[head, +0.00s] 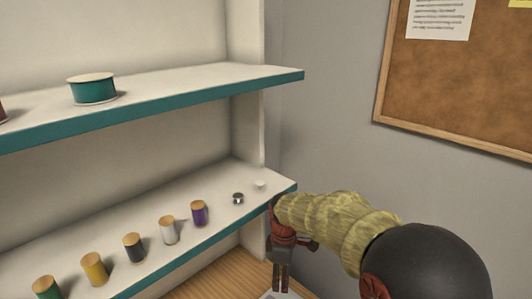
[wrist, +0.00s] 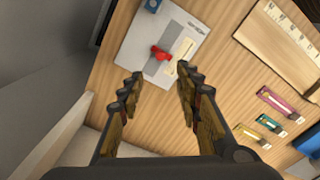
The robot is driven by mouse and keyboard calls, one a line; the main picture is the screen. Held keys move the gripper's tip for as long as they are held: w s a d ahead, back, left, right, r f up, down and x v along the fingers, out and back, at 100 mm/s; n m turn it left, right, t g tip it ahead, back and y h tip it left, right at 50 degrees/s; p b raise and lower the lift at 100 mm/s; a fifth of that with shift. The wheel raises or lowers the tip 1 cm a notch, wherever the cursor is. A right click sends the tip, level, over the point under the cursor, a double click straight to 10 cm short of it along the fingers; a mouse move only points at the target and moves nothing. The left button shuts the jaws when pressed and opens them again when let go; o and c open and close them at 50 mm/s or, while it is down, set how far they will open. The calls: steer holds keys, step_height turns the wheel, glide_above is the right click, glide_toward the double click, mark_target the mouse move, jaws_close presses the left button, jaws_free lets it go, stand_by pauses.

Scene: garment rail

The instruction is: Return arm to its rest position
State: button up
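My gripper (wrist: 160,82) is open and empty in the wrist view, its two fingers apart above a wooden tabletop (wrist: 225,75). In the head view my gripper (head: 281,278) points down at the right end of the lower shelf (head: 150,285), just in front of the wall. My arm comes in from the lower right. Beyond the fingertips in the wrist view lies a pale board (wrist: 135,45) with a grey area and a small red thing (wrist: 159,53) on it. Nothing is between the fingers.
The lower shelf holds several thread spools, such as a purple one (head: 199,213), and a small metal bobbin (head: 238,198). A teal tin (head: 92,88) stands on the upper shelf (head: 200,92). A wooden ruler board (wrist: 280,45) and several small coloured packets (wrist: 279,103) lie on the tabletop.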

steer(key=s+d+r+m+t, duration=0.2)
steer(key=s+d+r+m, duration=0.2)
steer(key=s, duration=0.4)
steer(key=s+d+r+m+t, duration=0.1)
steer(key=s+d+r+m, duration=0.4)
steer(key=s, duration=0.4)
steer(key=s+d+r+m+t, duration=0.2)
steer(key=s+d+r+m, duration=0.2)
steer(key=s, duration=0.5)
step_height(320, 180, up, 4)
steer(key=m, duration=0.2)
steer(key=shift+d+f+m+t, duration=0.25)
steer(key=shift+d+m+t, duration=0.05)
steer(key=shift+d, duration=0.1)
